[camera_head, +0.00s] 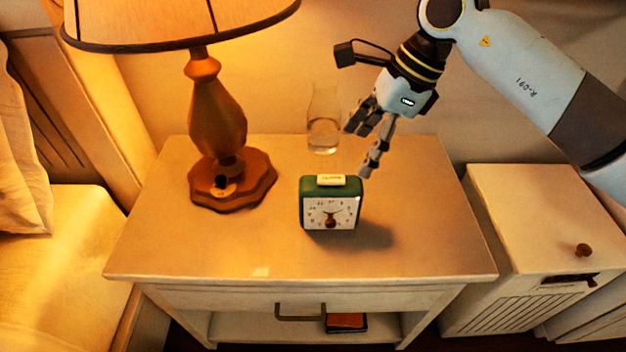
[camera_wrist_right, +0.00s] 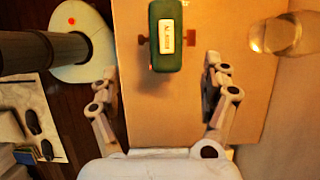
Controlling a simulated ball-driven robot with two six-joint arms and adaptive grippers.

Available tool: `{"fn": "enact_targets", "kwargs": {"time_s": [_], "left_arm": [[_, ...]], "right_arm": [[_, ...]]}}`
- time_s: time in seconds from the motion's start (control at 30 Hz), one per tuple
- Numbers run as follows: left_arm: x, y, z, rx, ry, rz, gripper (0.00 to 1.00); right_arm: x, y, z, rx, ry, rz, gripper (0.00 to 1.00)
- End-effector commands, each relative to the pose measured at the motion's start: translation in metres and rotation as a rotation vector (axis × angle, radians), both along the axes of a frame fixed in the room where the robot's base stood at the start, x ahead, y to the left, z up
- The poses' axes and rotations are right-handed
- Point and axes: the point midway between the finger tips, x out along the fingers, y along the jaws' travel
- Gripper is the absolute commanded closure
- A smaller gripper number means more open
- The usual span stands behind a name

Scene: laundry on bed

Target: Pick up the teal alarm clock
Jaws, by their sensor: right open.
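The teal alarm clock (camera_head: 331,204) stands upright on the nightstand, right of the lamp, with its white dial facing me and a pale button on top. In the right wrist view the clock (camera_wrist_right: 166,52) shows from above, with a brown knob on each side. My right gripper (camera_head: 361,150) is open and empty, above and behind the clock's right side. In the right wrist view its two fingers (camera_wrist_right: 161,88) are spread wide, with the clock ahead, roughly centred between them. No contact with the clock is visible. My left gripper is not in view.
A lamp (camera_head: 217,120) with a wide shade stands left of the clock. A glass carafe (camera_head: 323,135) stands behind it. The nightstand top (camera_head: 425,245) is clear at the right and front. A white cabinet (camera_head: 540,215) stands at right, a bed (camera_head: 70,250) at left.

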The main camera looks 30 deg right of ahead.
Motion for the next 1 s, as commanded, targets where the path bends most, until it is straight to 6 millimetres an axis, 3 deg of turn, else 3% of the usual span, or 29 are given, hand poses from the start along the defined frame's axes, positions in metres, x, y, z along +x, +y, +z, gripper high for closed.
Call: {"fn": "enact_targets", "kwargs": {"time_s": [0.17,0.4,0.5,0.63,0.8,1.0], "left_arm": [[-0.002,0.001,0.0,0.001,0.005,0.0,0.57],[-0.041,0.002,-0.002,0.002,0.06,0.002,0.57],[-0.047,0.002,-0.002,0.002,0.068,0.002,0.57],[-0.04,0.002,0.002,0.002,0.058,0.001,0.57],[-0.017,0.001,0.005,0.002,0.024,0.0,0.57],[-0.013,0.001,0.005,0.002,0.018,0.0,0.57]], "right_arm": [[0.004,0.005,-0.012,0.001,-0.002,-0.001,0.19],[0.011,0.017,-0.046,0.001,-0.002,-0.002,0.19],[0.013,0.019,-0.052,-0.001,-0.003,0.0,0.19],[0.016,0.025,-0.066,0.002,0.0,-0.002,0.19],[0.023,0.032,-0.091,0.001,-0.002,0.0,0.19],[0.024,0.034,-0.099,-0.002,-0.003,0.001,0.19]]}}
